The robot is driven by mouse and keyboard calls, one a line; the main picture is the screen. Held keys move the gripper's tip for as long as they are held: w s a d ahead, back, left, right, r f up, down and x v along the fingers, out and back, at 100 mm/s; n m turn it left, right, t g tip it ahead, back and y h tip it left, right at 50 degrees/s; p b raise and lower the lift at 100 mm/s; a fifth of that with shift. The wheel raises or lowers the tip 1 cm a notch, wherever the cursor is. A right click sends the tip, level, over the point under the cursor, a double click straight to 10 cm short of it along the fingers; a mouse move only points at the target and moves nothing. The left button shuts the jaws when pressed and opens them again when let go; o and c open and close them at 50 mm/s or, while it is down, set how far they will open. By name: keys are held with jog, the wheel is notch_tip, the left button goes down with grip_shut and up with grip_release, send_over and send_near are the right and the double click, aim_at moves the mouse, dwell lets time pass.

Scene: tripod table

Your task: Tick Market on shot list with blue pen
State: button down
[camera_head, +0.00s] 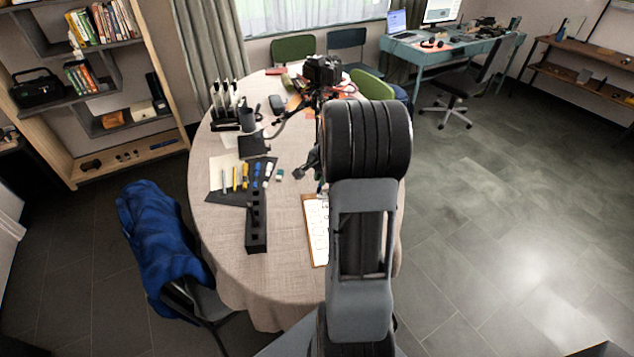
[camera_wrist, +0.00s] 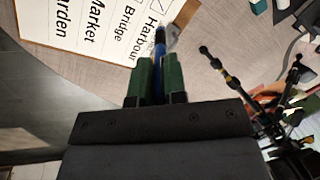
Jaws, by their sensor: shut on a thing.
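The shot list (camera_head: 316,232) lies on a brown clipboard on the round table, partly hidden by my arm in the head view. In the wrist view the list (camera_wrist: 75,22) shows the rows Garden, Market, Bridge and Harbour, lettering turned sideways. The box by Harbour, at the top edge, has a tick; the Market box is out of view. My gripper (camera_wrist: 158,75) has green fingers shut on the blue pen (camera_wrist: 159,42), which points away from me beside the Harbour row. I cannot tell whether its tip touches anything. My arm hides the gripper in the head view.
A black pen holder (camera_head: 256,225) and a dark mat with several pens and markers (camera_head: 240,178) lie left. A camera on a tripod (camera_head: 322,72) stands behind; tripod legs (camera_wrist: 235,85) show right in the wrist view.

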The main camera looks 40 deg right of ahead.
jog(key=s+a+f+g+y+p, duration=0.2)
jog(key=s+a+f, duration=0.1)
jog(key=s+f, duration=0.2)
jog(key=shift+f+y, duration=0.4)
jog(key=shift+f, duration=0.3)
dwell(0.5)
jog(key=shift+f+b, duration=0.3)
jog(key=shift+f, duration=0.3)
dwell(1.4)
jog(key=shift+s+d, duration=0.3)
jog(key=shift+d, duration=0.3)
dwell(1.8)
jog(key=shift+w+a, duration=0.25)
jog(key=shift+a, duration=0.25)
dwell(1.4)
